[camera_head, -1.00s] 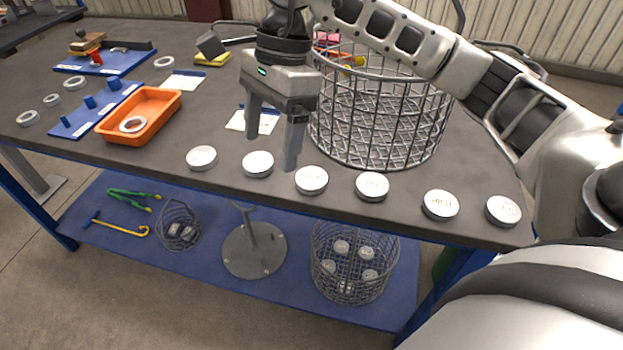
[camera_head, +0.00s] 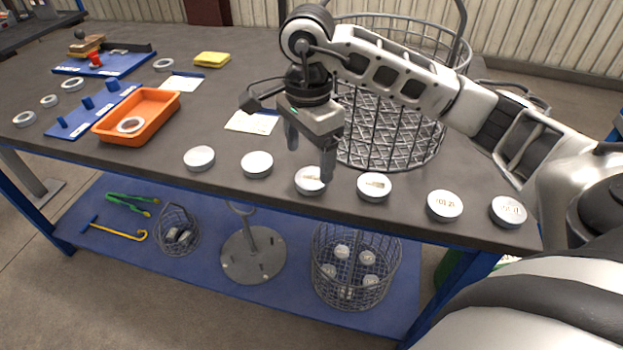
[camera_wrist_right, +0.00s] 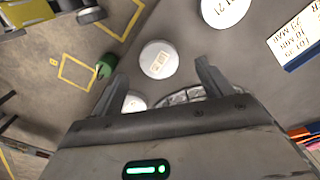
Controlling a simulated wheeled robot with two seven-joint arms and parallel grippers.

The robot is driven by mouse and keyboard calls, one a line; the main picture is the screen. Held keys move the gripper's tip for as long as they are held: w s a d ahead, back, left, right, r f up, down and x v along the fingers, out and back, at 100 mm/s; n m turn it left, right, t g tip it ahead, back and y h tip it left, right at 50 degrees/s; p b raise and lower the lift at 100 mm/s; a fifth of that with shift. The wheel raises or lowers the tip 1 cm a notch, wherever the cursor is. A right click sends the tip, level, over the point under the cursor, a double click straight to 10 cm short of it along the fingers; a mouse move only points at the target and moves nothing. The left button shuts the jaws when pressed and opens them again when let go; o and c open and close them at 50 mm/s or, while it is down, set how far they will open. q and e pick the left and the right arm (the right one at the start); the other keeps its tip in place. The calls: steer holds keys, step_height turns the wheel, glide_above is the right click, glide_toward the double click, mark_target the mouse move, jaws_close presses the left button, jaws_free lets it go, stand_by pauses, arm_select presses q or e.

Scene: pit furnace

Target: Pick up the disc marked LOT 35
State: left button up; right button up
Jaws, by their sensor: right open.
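Several white round discs lie in a row along the table's front edge. My right gripper (camera_head: 310,160) is open and points down just above the third disc from the left (camera_head: 310,181); one finger partly covers it. In the right wrist view a disc (camera_wrist_right: 159,59) with a small, unreadable label shows between the open fingers (camera_wrist_right: 161,70), with nothing gripped. Another disc (camera_wrist_right: 225,9) is at the top edge, its marking only partly legible. A further disc (camera_wrist_right: 133,102) is mostly hidden by the gripper. I cannot read LOT 35 on any disc. My left gripper is not in view.
A tall wire basket (camera_head: 385,140) stands just behind my right gripper. An orange tray (camera_head: 160,106) holding a ring and a blue pegged board (camera_head: 62,131) are at the left. A white card (camera_head: 250,122) lies behind the discs. The lower blue shelf (camera_head: 205,275) holds smaller baskets and a stand.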

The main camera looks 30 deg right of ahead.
mark_target(311, 178)
steer(key=f, duration=0.4)
steer(key=shift+s+d+f, duration=0.1)
steer(key=shift+d+f, duration=0.1)
steer(key=shift+f, duration=0.1)
steer(key=shift+c, duration=0.4)
steer(key=shift+r, duration=0.1)
steer(key=c, duration=1.2)
steer(key=shift+c, duration=0.2)
